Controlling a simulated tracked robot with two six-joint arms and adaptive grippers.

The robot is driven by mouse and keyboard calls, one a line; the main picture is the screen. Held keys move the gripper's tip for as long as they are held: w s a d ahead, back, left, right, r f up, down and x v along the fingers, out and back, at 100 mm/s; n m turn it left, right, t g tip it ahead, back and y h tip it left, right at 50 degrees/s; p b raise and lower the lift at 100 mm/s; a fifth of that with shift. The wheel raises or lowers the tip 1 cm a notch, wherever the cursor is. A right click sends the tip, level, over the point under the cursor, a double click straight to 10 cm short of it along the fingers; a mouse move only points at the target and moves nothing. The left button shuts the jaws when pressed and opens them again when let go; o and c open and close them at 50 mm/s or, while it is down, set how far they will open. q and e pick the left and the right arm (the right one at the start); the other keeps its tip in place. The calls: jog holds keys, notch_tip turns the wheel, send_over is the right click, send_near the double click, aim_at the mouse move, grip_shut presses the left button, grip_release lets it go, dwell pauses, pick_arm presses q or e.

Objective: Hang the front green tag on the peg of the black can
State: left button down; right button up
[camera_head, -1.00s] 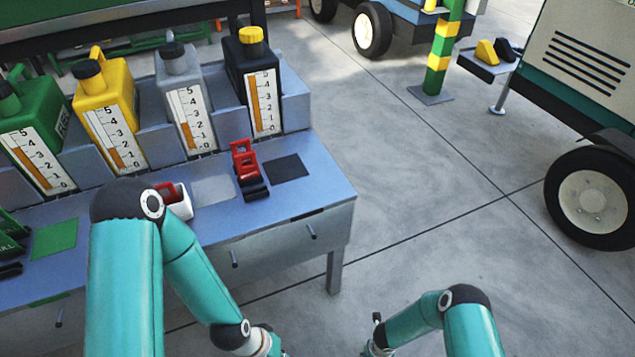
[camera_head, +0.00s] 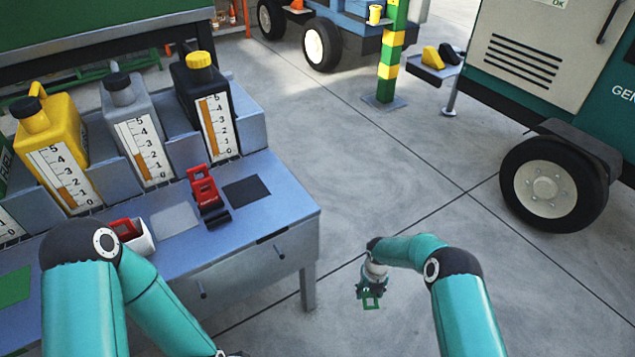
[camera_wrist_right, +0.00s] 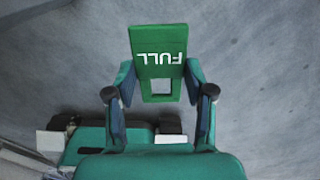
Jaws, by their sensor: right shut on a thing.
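My right gripper (camera_head: 370,290) is shut on a green tag (camera_head: 371,302) and holds it over open floor, right of the bench's front corner. In the right wrist view the green tag (camera_wrist_right: 159,55) sits between the fingers (camera_wrist_right: 158,92), with upside-down "FULL" lettering and a square hole. The black can (camera_head: 213,115) with a yellow cap stands at the right end of the row. A short dark peg (camera_head: 279,250) sticks out of the bench front below its side, apart from the tag. My left arm reaches down out of frame; its gripper does not show.
Another peg (camera_head: 202,290) sits further left. Floor right of the bench is clear up to the wheeled generator (camera_head: 545,185).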

jog(key=w+d+r+m, duration=0.2)
jog(key=r+m, duration=0.3)
jog(key=r, duration=0.4)
jog(key=w+d+r+m, duration=0.2)
jog(key=r+m, duration=0.3)
jog(key=r, duration=0.5)
jog(key=w+d+r+m, duration=0.1)
jog(key=d+r+m, duration=0.3)
jog(key=r, duration=0.5)
jog(key=s+a+r+m, duration=0.25)
jog(key=s+m, duration=0.35)
jog(key=m, duration=0.5)
jog(key=s+a+r+m, duration=0.2)
jog(key=s+r+m, duration=0.3)
jog(key=m, duration=0.7)
notch_tip(320, 180, up, 23)
jog(key=s+p, duration=0.2)
jog(key=p, duration=3.1)
jog(key=shift+s+d, duration=0.15)
jog(key=shift+s, duration=0.15)
jog(key=shift+f, duration=0.1)
